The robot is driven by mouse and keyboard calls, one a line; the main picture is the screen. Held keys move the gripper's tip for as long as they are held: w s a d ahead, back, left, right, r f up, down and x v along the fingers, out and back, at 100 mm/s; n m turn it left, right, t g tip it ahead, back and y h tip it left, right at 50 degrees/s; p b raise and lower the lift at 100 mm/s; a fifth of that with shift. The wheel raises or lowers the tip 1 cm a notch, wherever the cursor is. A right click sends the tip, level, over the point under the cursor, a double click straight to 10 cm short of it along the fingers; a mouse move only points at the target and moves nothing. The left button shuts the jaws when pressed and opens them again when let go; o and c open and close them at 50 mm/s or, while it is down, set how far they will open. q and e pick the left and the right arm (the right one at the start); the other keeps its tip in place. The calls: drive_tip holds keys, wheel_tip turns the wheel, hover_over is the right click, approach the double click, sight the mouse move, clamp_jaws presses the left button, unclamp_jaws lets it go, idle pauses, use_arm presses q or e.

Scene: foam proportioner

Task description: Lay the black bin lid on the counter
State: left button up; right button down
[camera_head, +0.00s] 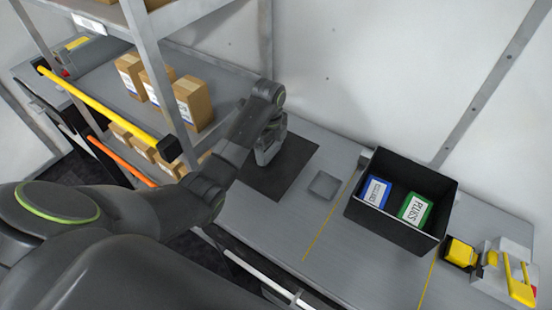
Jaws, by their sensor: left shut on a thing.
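The black bin lid (290,163) is a flat dark square at the left part of the grey counter (290,225). It looks level, lying on the counter or just above it; I cannot tell which. My left gripper (265,157) reaches down onto the lid and is shut on it; the fingertips and the grip point are mostly hidden. The black bin (398,235) stands open to the right on the counter, with a blue-labelled box (375,191) and a green-labelled box (415,209) inside. My right gripper is out of view.
A small grey square plate (323,185) lies between lid and bin. Yellow items (460,252) stand at the counter's right end. A shelf rack with several cartons (192,102) and a yellow bar (100,108) stands close on the left. The counter's front-middle is clear.

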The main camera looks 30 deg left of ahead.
sight(270, 158)
use_arm(q)
wheel_tip(270, 158, down, 4)
drive_tip(key=shift+r+p, duration=0.1)
drive_tip(key=shift+p, duration=0.2)
drive_tip(key=shift+f, duration=0.45)
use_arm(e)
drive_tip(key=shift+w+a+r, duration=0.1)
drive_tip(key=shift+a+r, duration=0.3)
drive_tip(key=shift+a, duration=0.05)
use_arm(q)
drive_tip(key=shift+f, duration=0.1)
